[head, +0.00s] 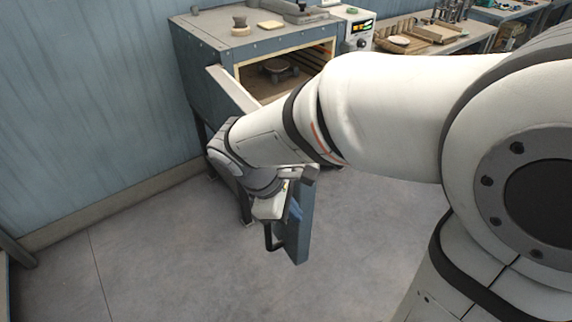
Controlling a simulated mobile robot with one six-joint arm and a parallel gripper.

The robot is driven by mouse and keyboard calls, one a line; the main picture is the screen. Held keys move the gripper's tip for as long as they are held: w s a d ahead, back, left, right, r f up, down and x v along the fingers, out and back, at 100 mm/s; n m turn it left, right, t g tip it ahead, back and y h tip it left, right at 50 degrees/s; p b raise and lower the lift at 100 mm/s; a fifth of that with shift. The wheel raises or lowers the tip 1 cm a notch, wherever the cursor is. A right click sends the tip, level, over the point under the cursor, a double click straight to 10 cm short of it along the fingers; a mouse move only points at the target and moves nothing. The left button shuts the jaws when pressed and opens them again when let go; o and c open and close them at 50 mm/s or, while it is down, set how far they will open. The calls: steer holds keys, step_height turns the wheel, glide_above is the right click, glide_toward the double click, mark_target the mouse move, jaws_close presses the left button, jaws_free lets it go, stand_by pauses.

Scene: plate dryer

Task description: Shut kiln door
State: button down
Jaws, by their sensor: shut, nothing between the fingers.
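The grey-blue kiln (205,70) stands at the back left with its front opening uncovered, showing a dark, low object on the chamber floor. Its door (303,228) is swung wide open toward me. The door's pale top edge shows beside the opening, and my arm hides its middle.
Small pieces, including a dark pot (240,26) and a pale block (270,25), lie on the kiln top. A control box (356,32) stands right of the kiln, then a workbench (420,42) with trays and tools. The grey floor (150,260) is clear at the front left.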

steer(key=a+n+t+h+p, duration=0.1)
steer(key=a+n+t+h, duration=0.2)
steer(key=a+n, duration=0.6)
steer(key=w+r+p+x, duration=0.1)
steer(key=p+x, duration=0.1)
steer(key=x, duration=1)
steer(key=shift+w+d+f, duration=0.25)
steer(key=shift+w+d, duration=0.1)
steer(key=shift+w, duration=0.1)
